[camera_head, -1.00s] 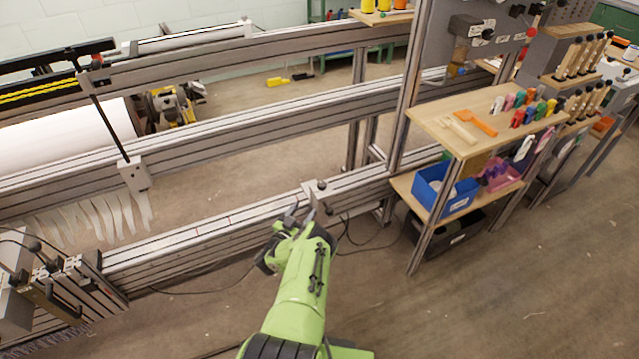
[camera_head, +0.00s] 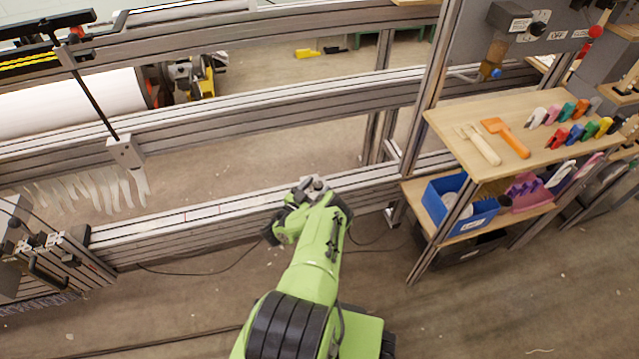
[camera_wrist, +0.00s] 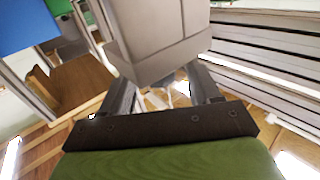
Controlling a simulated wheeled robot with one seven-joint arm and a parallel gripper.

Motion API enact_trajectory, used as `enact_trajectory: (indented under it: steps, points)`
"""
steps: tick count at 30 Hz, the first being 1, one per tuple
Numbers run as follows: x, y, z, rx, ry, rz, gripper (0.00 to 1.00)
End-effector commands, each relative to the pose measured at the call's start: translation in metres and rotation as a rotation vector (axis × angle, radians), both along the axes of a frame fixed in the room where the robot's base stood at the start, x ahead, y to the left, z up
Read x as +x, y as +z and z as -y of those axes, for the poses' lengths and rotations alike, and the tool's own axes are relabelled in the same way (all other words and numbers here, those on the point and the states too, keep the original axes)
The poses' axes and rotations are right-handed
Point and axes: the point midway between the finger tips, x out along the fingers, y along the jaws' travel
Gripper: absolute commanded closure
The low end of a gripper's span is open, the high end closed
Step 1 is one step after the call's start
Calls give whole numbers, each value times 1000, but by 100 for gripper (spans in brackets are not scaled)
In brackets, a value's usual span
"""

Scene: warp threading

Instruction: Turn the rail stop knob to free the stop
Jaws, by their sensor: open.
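The rail stop (camera_head: 316,184), a small grey block, sits on the front rail (camera_head: 225,212) in the head view. My gripper (camera_head: 302,192) is right at it, and my green wrist hides part of the stop. In the wrist view a large light-grey block (camera_wrist: 158,35), which looks like the stop's body, fills the space beyond the fingers. My gripper (camera_wrist: 163,82) shows there with its two dark fingers apart. I cannot make out the knob, nor tell whether the fingers touch anything.
A wooden shelf (camera_head: 450,122) with coloured clips and a blue bin (camera_head: 440,212) stands right of the rail. An upright post (camera_head: 435,80) rises behind. White hanging strips (camera_head: 85,192) and a clamp unit (camera_head: 45,260) are at the left. Cables lie on the floor.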

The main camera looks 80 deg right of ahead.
Motion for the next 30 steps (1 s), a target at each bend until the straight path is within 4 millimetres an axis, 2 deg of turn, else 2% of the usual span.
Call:
enact_trajectory:
  steps: [4,15,23,30]
  points:
    - [0,0,0,0,0,0,40]
    - [0,0,0,0,0,0,94]
    - [0,1,0,0,31,-1,94]
    - [-2,3,-1,0,160,-5,94]
